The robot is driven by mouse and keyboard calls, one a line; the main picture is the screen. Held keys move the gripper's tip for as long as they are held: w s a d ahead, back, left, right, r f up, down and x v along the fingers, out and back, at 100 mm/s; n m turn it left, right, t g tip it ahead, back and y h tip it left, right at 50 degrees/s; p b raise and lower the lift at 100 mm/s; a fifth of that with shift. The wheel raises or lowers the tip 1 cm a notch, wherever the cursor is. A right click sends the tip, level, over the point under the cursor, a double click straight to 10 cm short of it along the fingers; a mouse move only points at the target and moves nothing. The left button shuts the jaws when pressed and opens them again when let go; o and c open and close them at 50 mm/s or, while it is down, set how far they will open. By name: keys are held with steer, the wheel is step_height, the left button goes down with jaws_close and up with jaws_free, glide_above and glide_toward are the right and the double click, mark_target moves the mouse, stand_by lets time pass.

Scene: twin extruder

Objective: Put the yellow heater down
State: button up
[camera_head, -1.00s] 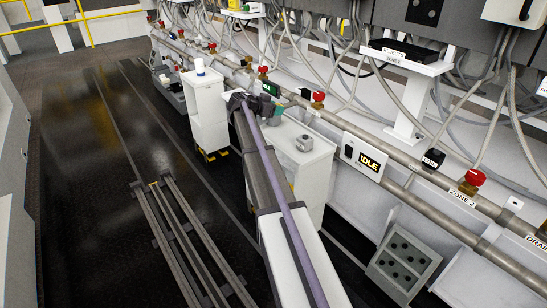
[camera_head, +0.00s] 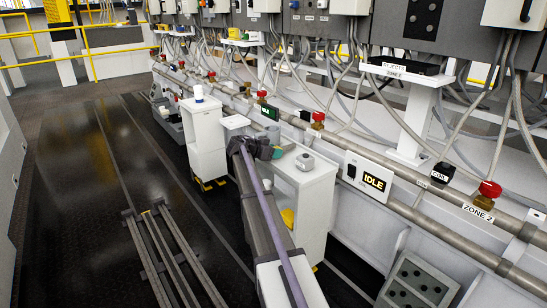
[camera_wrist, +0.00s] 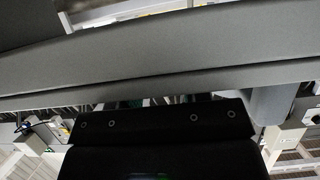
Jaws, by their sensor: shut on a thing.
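A small yellow piece (camera_head: 288,217) shows just right of my arm, low against the white cabinet. It looks like the yellow heater, partly hidden by my arm. The dark far end of my arm, with my gripper (camera_head: 266,152), is beside the cabinet's top in the head view. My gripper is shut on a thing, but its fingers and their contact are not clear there. The wrist view shows a black block with screws (camera_wrist: 155,120) below a grey arm link, and no heater.
The white cabinet (camera_head: 310,190) bears a small grey object (camera_head: 305,162). Pipes with red-capped valves (camera_head: 490,189) and cables line the right. Rails (camera_head: 165,255) lie on the dark floor at left.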

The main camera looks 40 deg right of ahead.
steer(key=shift+s+f+b, duration=0.1)
steer(key=shift+f+b, duration=0.2)
steer(key=shift+b, duration=0.15)
steer(key=shift+s+a+f, duration=0.1)
